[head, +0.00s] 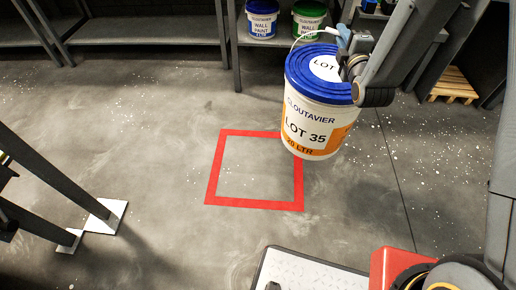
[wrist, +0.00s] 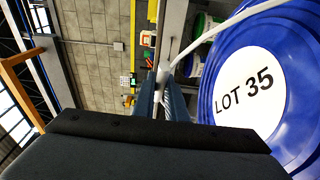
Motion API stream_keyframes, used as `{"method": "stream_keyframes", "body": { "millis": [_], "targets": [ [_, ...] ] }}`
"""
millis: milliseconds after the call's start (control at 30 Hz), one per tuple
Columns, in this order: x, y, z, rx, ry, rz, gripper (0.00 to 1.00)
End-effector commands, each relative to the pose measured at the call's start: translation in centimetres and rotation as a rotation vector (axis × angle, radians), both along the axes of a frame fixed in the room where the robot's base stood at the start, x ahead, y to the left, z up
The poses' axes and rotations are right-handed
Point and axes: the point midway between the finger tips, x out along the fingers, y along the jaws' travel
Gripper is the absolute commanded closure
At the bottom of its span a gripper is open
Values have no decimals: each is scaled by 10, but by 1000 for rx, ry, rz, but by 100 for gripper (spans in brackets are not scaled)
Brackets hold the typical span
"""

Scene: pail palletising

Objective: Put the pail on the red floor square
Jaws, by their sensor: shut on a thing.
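The pail (head: 315,108) is white with a blue lid and an orange label reading LOT 35. It hangs in the air, roughly upright, up and right of the red floor square (head: 212,180) in the head view. My gripper (head: 345,38) is shut on the pail's white wire handle, above the lid. In the wrist view, the blue lid (wrist: 215,110) fills the right side and the handle runs up from my gripper (wrist: 163,75). The red square is an outline on the floor, and the floor inside it is bare.
Shelving at the back holds a blue-lidded paint pail (head: 262,20) and a green-lidded one (head: 308,18). Dark legs on white foot plates (head: 105,215) stand at the left. A wooden pallet (head: 453,86) lies at the right. The floor around the square is clear.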

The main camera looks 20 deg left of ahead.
Motion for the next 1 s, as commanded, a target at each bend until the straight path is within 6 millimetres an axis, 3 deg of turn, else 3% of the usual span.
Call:
{"method": "stream_keyframes", "body": {
  "millis": [1000],
  "targets": [
    [10, 124, -111, 3, -13, 243, 100]
  ]
}}
